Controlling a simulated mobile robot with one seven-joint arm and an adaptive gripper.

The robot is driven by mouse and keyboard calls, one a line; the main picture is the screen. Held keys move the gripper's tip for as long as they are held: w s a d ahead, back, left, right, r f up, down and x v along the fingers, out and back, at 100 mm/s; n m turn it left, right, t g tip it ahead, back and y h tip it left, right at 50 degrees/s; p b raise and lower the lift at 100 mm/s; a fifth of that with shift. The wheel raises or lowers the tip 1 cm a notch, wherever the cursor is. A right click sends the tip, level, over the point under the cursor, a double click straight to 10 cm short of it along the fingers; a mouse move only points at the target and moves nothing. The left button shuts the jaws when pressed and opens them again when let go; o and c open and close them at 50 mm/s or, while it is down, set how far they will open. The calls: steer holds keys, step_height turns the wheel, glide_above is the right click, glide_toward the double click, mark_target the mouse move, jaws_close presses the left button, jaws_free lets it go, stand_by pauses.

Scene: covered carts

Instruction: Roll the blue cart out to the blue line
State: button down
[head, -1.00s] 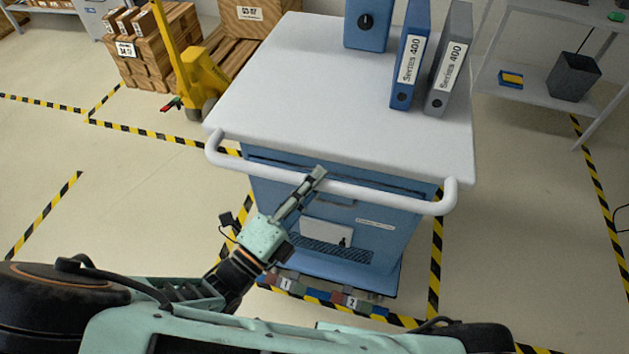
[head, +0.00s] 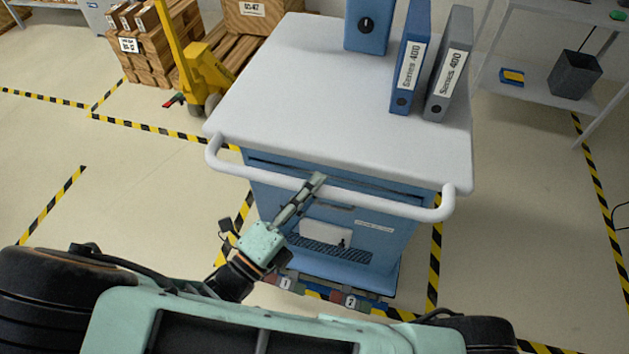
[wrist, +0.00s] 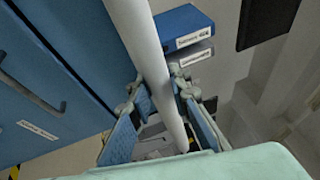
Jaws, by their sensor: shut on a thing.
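The blue cart (head: 375,228) stands in front of me, with a light grey top (head: 300,90) and a white bar handle (head: 415,208) along its near side. My gripper (head: 312,184) is shut on this handle, left of its middle. The wrist view shows the white bar (wrist: 146,45) running between both fingers (wrist: 160,120). Two blue binders (head: 407,62) and a grey binder (head: 450,62) stand upright on the top. A blue floor line cannot be made out clearly; small numbered coloured pieces (head: 318,292) show low at the cart's near side.
Yellow-black floor tape (head: 435,268) runs beside the cart. A yellow pallet jack (head: 205,75) and stacked wooden crates (head: 150,50) stand at the back left. A grey shelf unit (head: 535,88) with a dark bin (head: 574,75) is at the right. Floor at the left is open.

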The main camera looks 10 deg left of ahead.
steer(key=c, duration=2.3)
jaws_free()
steer(key=shift+w, duration=0.2)
steer(key=o, duration=0.5)
steer(key=shift+w, duration=0.25)
steer(key=shift+o, duration=0.2)
steer(key=v, duration=1.2)
steer(key=shift+f, duration=0.1)
